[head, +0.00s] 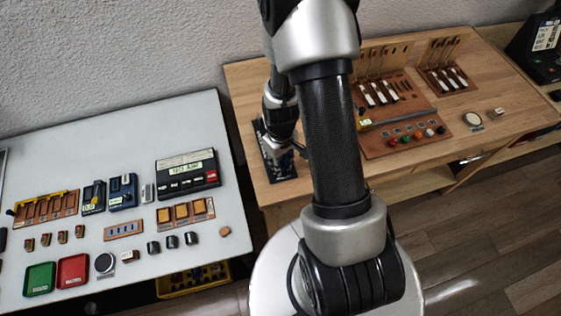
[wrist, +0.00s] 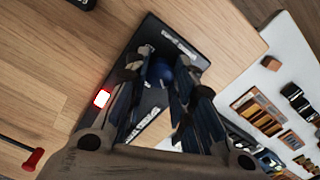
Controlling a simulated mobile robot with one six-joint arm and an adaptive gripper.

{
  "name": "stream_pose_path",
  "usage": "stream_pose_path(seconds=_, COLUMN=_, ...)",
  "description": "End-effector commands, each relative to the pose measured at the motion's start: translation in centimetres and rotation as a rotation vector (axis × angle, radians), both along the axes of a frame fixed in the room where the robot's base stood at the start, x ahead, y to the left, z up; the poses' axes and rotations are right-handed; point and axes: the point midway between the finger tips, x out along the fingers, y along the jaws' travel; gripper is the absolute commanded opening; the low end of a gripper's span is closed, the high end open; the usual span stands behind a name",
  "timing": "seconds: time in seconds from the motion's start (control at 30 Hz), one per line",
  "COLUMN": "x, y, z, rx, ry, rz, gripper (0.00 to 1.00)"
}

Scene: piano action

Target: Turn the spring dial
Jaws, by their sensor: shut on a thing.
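In the wrist view a dark rectangular panel (wrist: 150,30) with pale printed strips lies on the wooden table. A rounded blue knob (wrist: 160,72), seemingly the spring dial, stands on it. My gripper (wrist: 160,78) is over the panel, its two dark fingers on either side of the knob and shut on it. The fingers hide the knob's sides and any marks around it. In the head view the panel (head: 270,160) is at the left end of the wooden table, and my gripper (head: 284,148) reaches down to it, small and partly hidden by my arm.
A glowing white-red block (wrist: 102,98) and a red-handled tool (wrist: 33,160) are near the panel in the wrist view. The white table (head: 120,130) at left holds trays and devices.

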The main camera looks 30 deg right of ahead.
Motion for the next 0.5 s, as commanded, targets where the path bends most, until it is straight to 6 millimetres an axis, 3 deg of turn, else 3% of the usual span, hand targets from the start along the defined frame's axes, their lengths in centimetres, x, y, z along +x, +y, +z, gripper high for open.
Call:
stream_pose_path(seconds=0.07, x=0.02, y=0.0, z=0.01, rx=0.0, ry=0.0, rz=0.001, gripper=0.0)
stream_pose_path(seconds=0.1, x=0.02, y=0.0, z=0.01, rx=0.0, ry=0.0, rz=0.001, gripper=0.25)
stream_pose_path(seconds=0.4, x=0.01, y=-0.01, z=0.01, rx=0.0, ry=0.0, rz=0.002, gripper=0.45)
stream_pose_path(seconds=0.5, x=0.01, y=0.0, z=0.0, rx=0.0, ry=0.0, rz=0.002, gripper=0.45)
